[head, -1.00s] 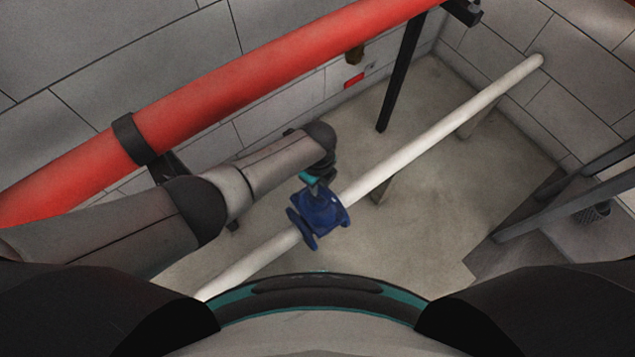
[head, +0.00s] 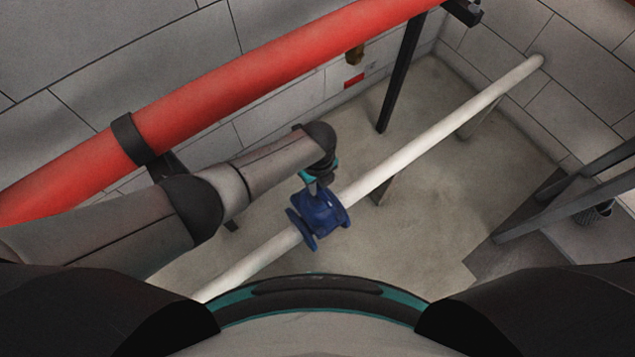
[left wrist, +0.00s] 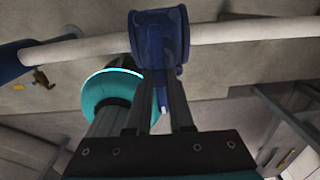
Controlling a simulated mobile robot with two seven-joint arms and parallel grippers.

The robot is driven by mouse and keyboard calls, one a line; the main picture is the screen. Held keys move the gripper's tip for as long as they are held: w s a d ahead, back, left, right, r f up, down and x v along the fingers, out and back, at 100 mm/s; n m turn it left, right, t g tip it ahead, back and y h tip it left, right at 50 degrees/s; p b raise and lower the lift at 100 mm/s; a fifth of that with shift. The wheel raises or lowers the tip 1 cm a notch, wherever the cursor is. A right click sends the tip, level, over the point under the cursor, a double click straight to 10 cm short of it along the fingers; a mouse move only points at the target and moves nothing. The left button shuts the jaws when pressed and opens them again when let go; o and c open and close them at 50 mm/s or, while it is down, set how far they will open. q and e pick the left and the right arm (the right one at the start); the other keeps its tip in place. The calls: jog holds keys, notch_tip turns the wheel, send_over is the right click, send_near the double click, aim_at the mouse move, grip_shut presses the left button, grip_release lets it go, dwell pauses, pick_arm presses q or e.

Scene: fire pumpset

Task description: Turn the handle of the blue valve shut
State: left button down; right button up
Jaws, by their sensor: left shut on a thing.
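The blue valve (head: 320,215) sits on the white pipe (head: 415,156) in the middle of the head view. Its flanges join the pipe on both sides. My left gripper (head: 318,186) is at the top of the valve and is shut on its handle. In the left wrist view the two dark fingers of my left gripper (left wrist: 158,98) reach up to the blue valve (left wrist: 160,40). A small light piece shows between the fingers. The handle itself is mostly hidden by the fingers and wrist. My right gripper is in neither view.
A thick red pipe (head: 240,90) runs along the wall behind my left arm. A dark upright post (head: 400,70) stands between the pipes. Dark metal framing (head: 565,212) stands at the right. The floor (head: 430,225) right of the valve is clear.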

aim_at(318, 188)
pick_arm(q)
jog(key=c, duration=0.8)
grip_release()
jog(key=shift+r, duration=0.1)
notch_tip(318, 188, up, 15)
jog(key=p, duration=0.7)
